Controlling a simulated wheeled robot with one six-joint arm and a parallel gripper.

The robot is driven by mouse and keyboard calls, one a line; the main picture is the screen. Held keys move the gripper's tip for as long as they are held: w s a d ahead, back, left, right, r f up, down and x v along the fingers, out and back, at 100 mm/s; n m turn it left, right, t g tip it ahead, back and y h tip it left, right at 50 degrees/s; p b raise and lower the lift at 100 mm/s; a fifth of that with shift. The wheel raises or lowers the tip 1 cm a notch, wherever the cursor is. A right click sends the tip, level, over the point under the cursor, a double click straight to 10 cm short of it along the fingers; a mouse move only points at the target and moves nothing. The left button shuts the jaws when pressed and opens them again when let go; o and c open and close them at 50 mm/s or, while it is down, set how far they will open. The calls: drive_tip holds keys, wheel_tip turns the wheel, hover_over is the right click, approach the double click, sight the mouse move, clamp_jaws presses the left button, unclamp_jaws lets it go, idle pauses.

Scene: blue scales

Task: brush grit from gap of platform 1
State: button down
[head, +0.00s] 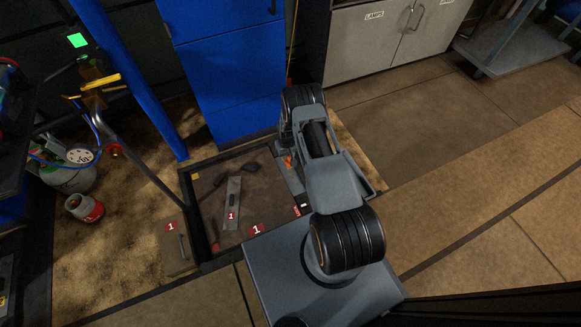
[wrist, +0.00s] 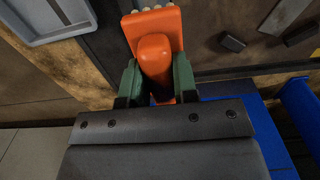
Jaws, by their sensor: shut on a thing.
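My gripper (wrist: 157,82) is shut on an orange brush (wrist: 155,50). Its green finger pads press on both sides of the handle. Pale bristle tufts show at the far end of the brush, at the top edge of the wrist view. In the head view a small bit of the orange brush (head: 289,161) shows beside my arm, near the right side of platform 1 (head: 265,195). A dark frame (head: 188,205) borders the brown platform. My arm hides part of the right side. I cannot make out grit in the gap, or whether the bristles touch anything.
Dark blocks (head: 253,168) and a metal strip (head: 231,205) marked 1 lie on the platform. A blue cabinet (head: 225,75) stands behind it. A gas cylinder (head: 70,175) and a small red-and-grey canister (head: 85,208) stand left. Floor at right (head: 470,170) is clear.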

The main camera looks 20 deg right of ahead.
drive_tip(key=f+b, duration=0.1)
drive_tip(key=f, duration=0.1)
drive_tip(key=w+d+f+b, duration=0.1)
drive_tip(key=f, duration=0.1)
drive_tip(key=d+f+b, duration=0.1)
drive_tip(key=f+b, duration=0.1)
drive_tip(key=shift+w+f, duration=0.2)
drive_tip(key=shift+w, duration=0.1)
wheel_tip(320, 180, down, 7)
drive_tip(key=b, duration=0.4)
drive_tip(key=shift+r, duration=0.15)
drive_tip(key=shift+r, duration=0.1)
